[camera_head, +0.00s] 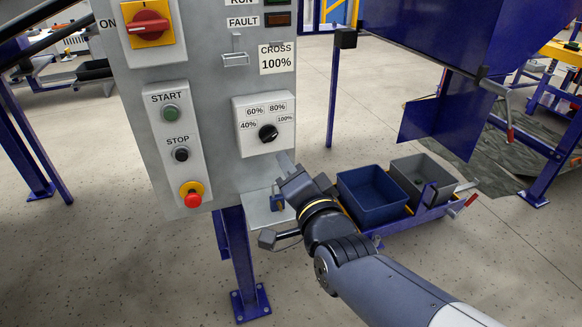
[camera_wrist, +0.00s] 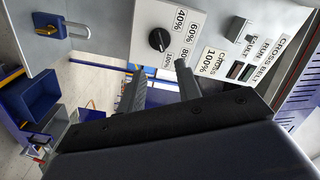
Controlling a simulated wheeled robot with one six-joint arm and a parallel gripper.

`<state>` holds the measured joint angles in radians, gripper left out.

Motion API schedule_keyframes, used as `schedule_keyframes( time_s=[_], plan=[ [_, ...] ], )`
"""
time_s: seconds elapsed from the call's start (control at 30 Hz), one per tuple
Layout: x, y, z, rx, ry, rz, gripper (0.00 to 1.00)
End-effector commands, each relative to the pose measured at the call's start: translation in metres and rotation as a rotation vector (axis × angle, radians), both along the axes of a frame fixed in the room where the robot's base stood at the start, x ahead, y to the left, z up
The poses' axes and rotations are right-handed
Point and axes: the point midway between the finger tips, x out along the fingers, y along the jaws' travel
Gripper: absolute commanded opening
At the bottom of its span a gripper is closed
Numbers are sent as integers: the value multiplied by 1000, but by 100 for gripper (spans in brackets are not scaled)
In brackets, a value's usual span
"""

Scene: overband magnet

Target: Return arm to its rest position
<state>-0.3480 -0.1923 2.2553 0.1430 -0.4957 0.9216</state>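My gripper (camera_head: 284,163) is in front of the grey control cabinet (camera_head: 222,75), just below the speed dial's white plate. In the wrist view my gripper (camera_wrist: 160,65) shows two dark fingers standing apart with nothing between them. The black dial knob (camera_head: 268,132) is clear of the fingers; it also shows in the wrist view (camera_wrist: 159,40). Whether a fingertip touches the cabinet face I cannot tell. My arm reaches in from the lower right of the head view, bent at the wrist.
A green START button (camera_head: 171,113), a black STOP button (camera_head: 181,154) and a red emergency stop (camera_head: 192,195) are left of the dial. Blue (camera_head: 345,180) and grey (camera_head: 445,170) bins stand behind my arm. The left floor is open.

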Motion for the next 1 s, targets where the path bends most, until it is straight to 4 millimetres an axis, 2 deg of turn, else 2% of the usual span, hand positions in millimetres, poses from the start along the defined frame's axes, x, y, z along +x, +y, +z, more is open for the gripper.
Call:
schedule_keyframes(
  time_s=[0.27, 0.8, 1.0],
  plan=[
    [12, 3, 0, -1, 1, 0, 33],
    [82, 24, 0, -1, 0, 0, 33],
    [100, 29, 0, 0, 0, 0, 33]
  ],
)
